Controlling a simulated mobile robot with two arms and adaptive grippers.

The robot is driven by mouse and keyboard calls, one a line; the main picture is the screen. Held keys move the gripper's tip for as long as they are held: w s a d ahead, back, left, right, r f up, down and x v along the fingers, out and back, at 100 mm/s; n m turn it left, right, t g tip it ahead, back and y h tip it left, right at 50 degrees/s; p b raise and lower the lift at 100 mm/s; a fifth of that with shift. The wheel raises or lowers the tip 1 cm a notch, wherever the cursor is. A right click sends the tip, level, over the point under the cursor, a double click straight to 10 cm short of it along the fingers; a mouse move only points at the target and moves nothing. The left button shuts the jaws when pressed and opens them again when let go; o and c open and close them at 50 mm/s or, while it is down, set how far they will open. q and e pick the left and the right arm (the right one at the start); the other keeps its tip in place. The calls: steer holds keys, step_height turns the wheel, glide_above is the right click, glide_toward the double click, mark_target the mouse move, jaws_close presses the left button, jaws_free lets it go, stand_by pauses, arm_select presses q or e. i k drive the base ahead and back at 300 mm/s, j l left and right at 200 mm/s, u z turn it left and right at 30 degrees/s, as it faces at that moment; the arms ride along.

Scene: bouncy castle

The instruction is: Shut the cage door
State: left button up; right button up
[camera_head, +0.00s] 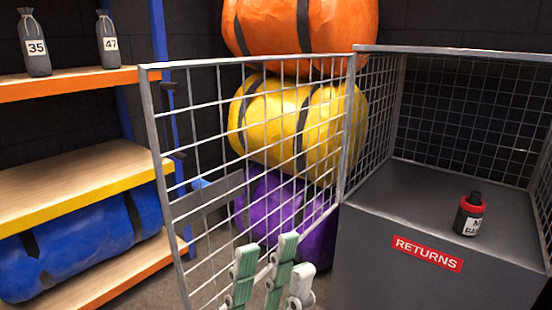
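The cage door (249,140) is a grey wire-mesh panel in a metal frame. It stands open, swung out to the left from the cage's front left post. A flat grey plate (206,199) sits on its free side. The cage (378,112) has mesh walls above a dark grey box. My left gripper (264,272) is at the bottom middle, in front of the door's lower part. Its pale fingers with green pads point up and stand apart, with nothing seen between them. Whether they touch the mesh, I cannot tell. My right gripper is not in view.
A black bottle with a red collar (469,214) stands inside the cage, above a red RETURNS label (428,253). Orange (290,25), yellow (295,122) and purple (270,205) bundles are stacked behind the door. A shelf (75,186) with numbered bags stands left.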

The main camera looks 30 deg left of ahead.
mark_target(178, 214)
steer(key=k+j+z, duration=0.15)
steer(key=j, duration=0.2)
steer(key=j+z, duration=0.1)
steer(key=j, duration=0.25)
steer(key=k+j+z, duration=0.15)
steer(key=j, duration=0.2)
steer(key=k+j+z, duration=0.1)
steer(key=i+j, duration=0.1)
steer(key=j, duration=0.3)
steer(key=i+j+z, duration=0.1)
steer(key=j, duration=0.25)
steer(key=i+j, duration=0.15)
steer(key=j, duration=0.25)
steer(key=i+j+z, duration=0.1)
steer(key=j, duration=0.3)
steer(key=k+l+z, duration=0.1)
steer(key=k, duration=0.45)
steer(key=k+j+z, duration=0.15)
steer(key=j+z, duration=0.15)
steer(key=k+j+z, duration=0.3)
steer(key=i, duration=0.1)
